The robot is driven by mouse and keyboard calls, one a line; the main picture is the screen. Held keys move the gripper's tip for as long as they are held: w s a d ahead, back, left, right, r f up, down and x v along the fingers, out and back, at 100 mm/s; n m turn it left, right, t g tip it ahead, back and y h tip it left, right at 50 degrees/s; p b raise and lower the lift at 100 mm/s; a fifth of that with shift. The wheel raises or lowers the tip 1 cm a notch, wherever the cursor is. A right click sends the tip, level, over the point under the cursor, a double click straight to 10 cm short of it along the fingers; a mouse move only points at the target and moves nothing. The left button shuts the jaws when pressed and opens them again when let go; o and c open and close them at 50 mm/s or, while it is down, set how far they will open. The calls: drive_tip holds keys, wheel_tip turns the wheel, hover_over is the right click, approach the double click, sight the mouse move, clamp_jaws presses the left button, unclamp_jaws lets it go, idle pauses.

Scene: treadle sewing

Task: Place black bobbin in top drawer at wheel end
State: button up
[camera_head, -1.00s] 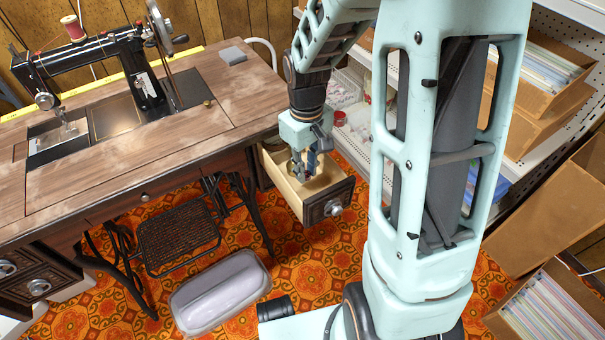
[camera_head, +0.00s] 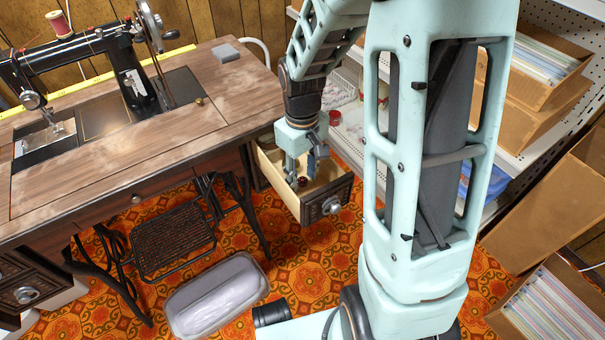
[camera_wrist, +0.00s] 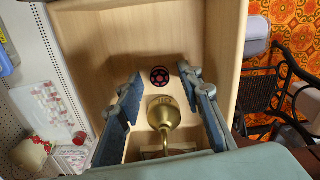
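The black bobbin (camera_wrist: 160,76), a small dark disc with reddish spots, lies on the pale floor of the pulled-out top drawer (camera_wrist: 224,50) in the wrist view. In the head view it shows as a small dark red-brown spot (camera_head: 302,182) inside the drawer (camera_head: 331,206), at the right end of the sewing table. My gripper (camera_head: 301,170) is inside the drawer opening with its fingers apart. In the wrist view the open gripper (camera_wrist: 162,98) has nothing between its pads touching both; the bobbin lies clear beyond the fingertips.
A brass spouted object (camera_wrist: 163,112) stands in the drawer between my fingers in the wrist view. The sewing machine (camera_head: 85,55) is on the table (camera_head: 190,135). White shelving (camera_head: 345,125) stands right of the drawer. A grey lidded bin (camera_head: 217,297) is on the floor.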

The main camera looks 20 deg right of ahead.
wheel_tip(320, 180, up, 12)
drive_tip(key=p, duration=0.4)
drive_tip(key=shift+r, duration=0.15)
idle(0.3)
